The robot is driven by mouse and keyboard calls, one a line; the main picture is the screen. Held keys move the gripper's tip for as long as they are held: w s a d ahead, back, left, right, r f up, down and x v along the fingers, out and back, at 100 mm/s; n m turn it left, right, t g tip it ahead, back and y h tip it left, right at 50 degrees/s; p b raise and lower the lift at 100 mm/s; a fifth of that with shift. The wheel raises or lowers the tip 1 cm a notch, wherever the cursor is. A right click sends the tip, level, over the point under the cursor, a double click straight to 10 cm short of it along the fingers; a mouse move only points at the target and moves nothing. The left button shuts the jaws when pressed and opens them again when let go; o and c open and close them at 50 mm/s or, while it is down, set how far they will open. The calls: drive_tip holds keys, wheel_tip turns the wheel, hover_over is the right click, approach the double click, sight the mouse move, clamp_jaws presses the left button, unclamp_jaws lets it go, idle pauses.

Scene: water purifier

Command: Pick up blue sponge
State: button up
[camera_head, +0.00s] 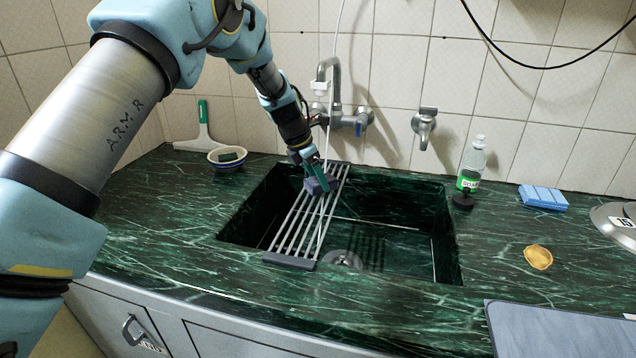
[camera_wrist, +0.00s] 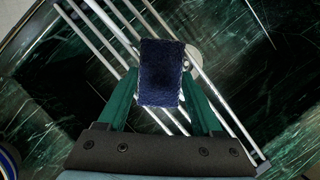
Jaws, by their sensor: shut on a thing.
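A dark blue sponge (camera_head: 320,185) is at the far part of the sink rack in the head view. In the wrist view the blue sponge (camera_wrist: 161,72) fills the space between two green fingers. My gripper (camera_head: 314,172) points down and is shut on it; in the wrist view my gripper (camera_wrist: 160,85) has a finger against each side. The sponge is over the rack bars; I cannot tell whether it touches them.
The metal rack (camera_head: 290,239) spans the left part of the sink (camera_head: 405,225). A faucet (camera_head: 334,90) stands behind. A bowl (camera_head: 228,164) is left. A soap bottle (camera_head: 472,165), light-blue block (camera_head: 543,197) and yellow item (camera_head: 538,257) are right.

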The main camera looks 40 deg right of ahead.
drive_tip(key=shift+r, duration=0.45)
drive_tip(key=shift+b+v, duration=0.6)
drive_tip(key=shift+v, duration=0.35)
drive_tip(key=w+a+b, duration=0.1)
drive_tip(key=a+b, duration=0.1)
drive_tip(key=a, duration=0.6)
drive_tip(key=w+a+b, duration=0.2)
drive_tip(key=a, duration=0.7)
drive_tip(key=shift+w, duration=0.3)
